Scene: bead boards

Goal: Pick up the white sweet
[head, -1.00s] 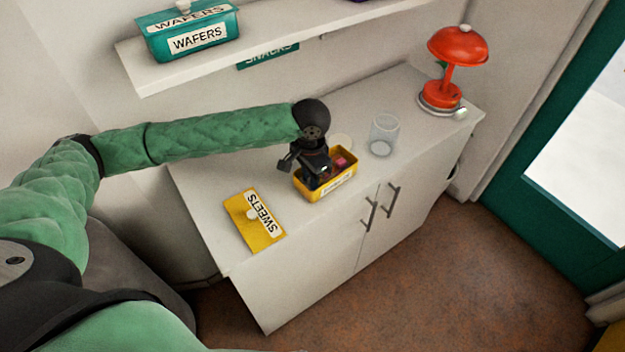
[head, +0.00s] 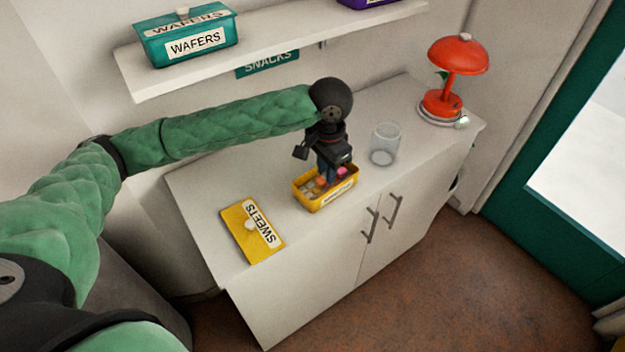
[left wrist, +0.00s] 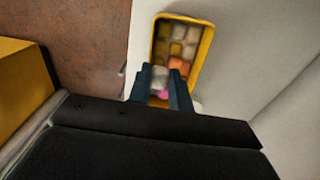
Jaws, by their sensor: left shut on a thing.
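The yellow sweets box (head: 327,203) stands open on the white cabinet, holding several sweets. It also shows in the left wrist view (left wrist: 207,45). My left gripper (head: 327,179) points down at the box, its fingertips at about rim height or just above. In the left wrist view, a whitish sweet (left wrist: 159,74) shows between the two blue-grey fingers, and the gripper is shut on it. A pink sweet (left wrist: 164,94) shows behind it, and an orange one (left wrist: 178,64) lies beyond the right fingertip. The fingers partly hide the sweets. My right gripper is out of view.
The yellow SWEETS lid (head: 240,232) lies left of the box. A clear glass jar (head: 385,146) stands to the right, with a red lamp (head: 455,60) farther right. A shelf (head: 290,50) with a teal WAFERS box (head: 187,38) hangs behind.

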